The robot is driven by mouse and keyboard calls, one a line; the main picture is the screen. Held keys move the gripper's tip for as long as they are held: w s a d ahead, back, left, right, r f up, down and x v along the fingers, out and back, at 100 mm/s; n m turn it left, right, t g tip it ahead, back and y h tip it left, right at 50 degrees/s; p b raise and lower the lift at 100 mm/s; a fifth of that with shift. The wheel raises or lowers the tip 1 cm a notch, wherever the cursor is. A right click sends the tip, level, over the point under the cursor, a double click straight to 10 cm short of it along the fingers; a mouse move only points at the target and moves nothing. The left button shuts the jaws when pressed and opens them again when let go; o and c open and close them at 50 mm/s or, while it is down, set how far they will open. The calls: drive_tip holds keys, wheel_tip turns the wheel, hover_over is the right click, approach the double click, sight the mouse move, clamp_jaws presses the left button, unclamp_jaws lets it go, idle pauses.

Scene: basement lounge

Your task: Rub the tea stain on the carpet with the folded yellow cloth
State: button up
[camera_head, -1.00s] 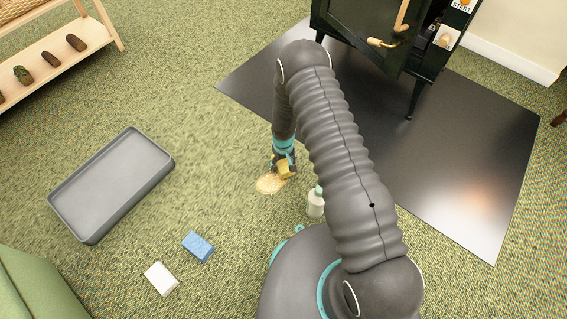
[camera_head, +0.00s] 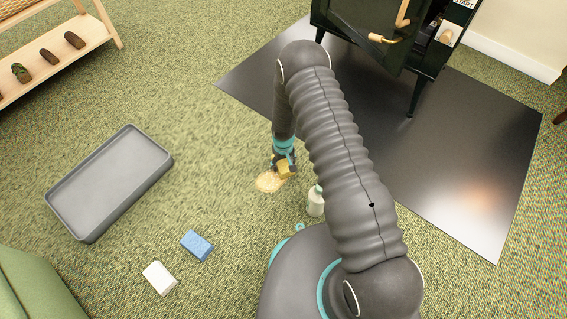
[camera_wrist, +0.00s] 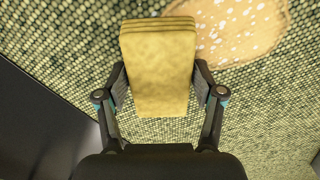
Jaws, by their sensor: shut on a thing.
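The folded yellow cloth (camera_wrist: 160,75) is held between the two fingers of my gripper (camera_wrist: 160,90) in the wrist view. It also shows as a small yellow patch (camera_head: 284,170) in the head view. The tea stain (camera_wrist: 235,30) is a tan patch with pale specks on the green carpet, at the top right of the wrist view. In the head view the stain (camera_head: 268,182) lies just left of and below the cloth. The cloth overlaps the stain's edge in the wrist picture. I cannot tell whether the cloth touches the carpet.
A pale bottle (camera_head: 315,203) stands close to the right of the stain. A grey tray (camera_head: 110,180), a blue sponge (camera_head: 197,244) and a white block (camera_head: 159,278) lie to the left. A dark floor plate (camera_head: 470,150) under a black stove (camera_head: 375,45) lies right. Carpet between tray and stain is clear.

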sight(278, 169)
drive_tip(key=shift+f, duration=0.1)
drive_tip(key=shift+s+a, duration=1)
drive_tip(key=shift+s, duration=0.3)
drive_tip(key=shift+s+a, duration=0.6)
drive_tip(key=shift+s, duration=0.2)
drive_tip(key=shift+s+a, duration=0.6)
drive_tip(key=shift+s, duration=0.15)
drive_tip(key=shift+s+a+b, duration=0.35)
drive_tip(key=shift+s+a, duration=0.55)
drive_tip(key=shift+s, duration=0.25)
drive_tip(key=shift+s+a+b, duration=0.25)
drive_tip(key=shift+s+a, duration=0.25)
drive_tip(key=shift+s, duration=0.15)
drive_tip(key=shift+s+a+b, duration=0.2)
drive_tip(key=shift+s+a, duration=0.25)
drive_tip(key=shift+s, duration=0.2)
